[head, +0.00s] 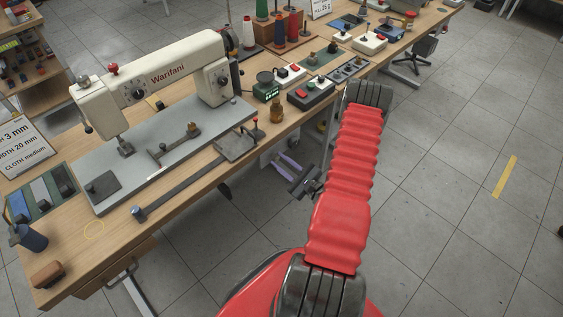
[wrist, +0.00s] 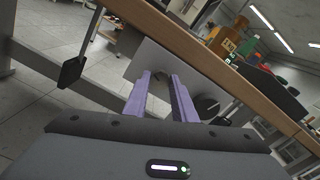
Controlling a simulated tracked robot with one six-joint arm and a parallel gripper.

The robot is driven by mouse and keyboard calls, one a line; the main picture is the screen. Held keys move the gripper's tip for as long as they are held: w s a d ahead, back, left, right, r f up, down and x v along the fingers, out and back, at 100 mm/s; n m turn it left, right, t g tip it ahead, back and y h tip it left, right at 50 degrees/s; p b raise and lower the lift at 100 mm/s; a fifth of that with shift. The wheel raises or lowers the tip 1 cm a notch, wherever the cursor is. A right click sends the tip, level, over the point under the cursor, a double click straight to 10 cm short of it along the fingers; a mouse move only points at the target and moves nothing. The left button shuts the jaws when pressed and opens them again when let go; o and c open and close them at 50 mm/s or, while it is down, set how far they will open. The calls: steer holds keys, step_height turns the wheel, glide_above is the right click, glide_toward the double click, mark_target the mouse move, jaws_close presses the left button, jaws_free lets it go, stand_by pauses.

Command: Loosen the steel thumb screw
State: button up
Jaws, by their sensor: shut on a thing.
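My gripper (head: 287,163) is below the edge of the bench, beside the sewing machine. Its two purple fingers also show in the wrist view (wrist: 160,76), reaching to a grey panel (wrist: 152,58) under the bench top. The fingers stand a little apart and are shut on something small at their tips. It appears to be the steel thumb screw, but the tips and the panel hide its shape. The screw cannot be made out in the head view either.
The wooden bench edge (wrist: 195,48) runs just above my fingers. A dark round knob (wrist: 207,108) is right of them, and a black pedal-like plate (wrist: 70,72) hangs at left. The sewing machine (head: 160,78) stands on the bench top.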

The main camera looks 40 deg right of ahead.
steer(key=shift+f, duration=0.15)
steer(key=o, duration=1)
steer(key=shift+o, duration=0.2)
steer(key=shift+s, duration=0.1)
steer(key=s, duration=1.3)
steer(key=shift+s+d, duration=0.2)
steer(key=shift+s, duration=0.15)
